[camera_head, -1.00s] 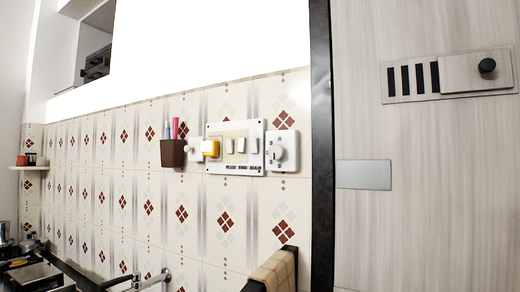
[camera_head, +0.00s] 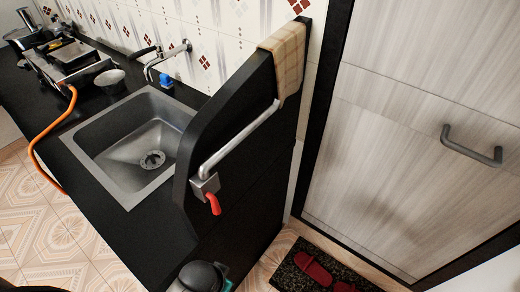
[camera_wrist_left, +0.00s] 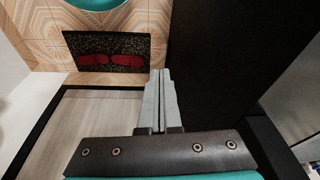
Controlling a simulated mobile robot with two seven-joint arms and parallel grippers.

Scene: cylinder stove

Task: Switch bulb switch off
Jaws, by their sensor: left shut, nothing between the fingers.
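The bulb switch and its panel are not in view in either current frame. My left gripper (camera_wrist_left: 160,74) shows in the left wrist view with its two grey fingers together and nothing between them. It points toward the floor area, with a dark panel to its right. In the head view I cannot make out either gripper's fingers.
A black counter with a steel sink (camera_head: 135,145), a stove (camera_head: 72,62) and a tap (camera_head: 168,60) fills the left. A black partition (camera_head: 245,110) carries a towel (camera_head: 286,55). A pale door (camera_head: 410,130) stands right. A dark mat (camera_head: 290,278) with red slippers (camera_head: 313,268) lies below.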

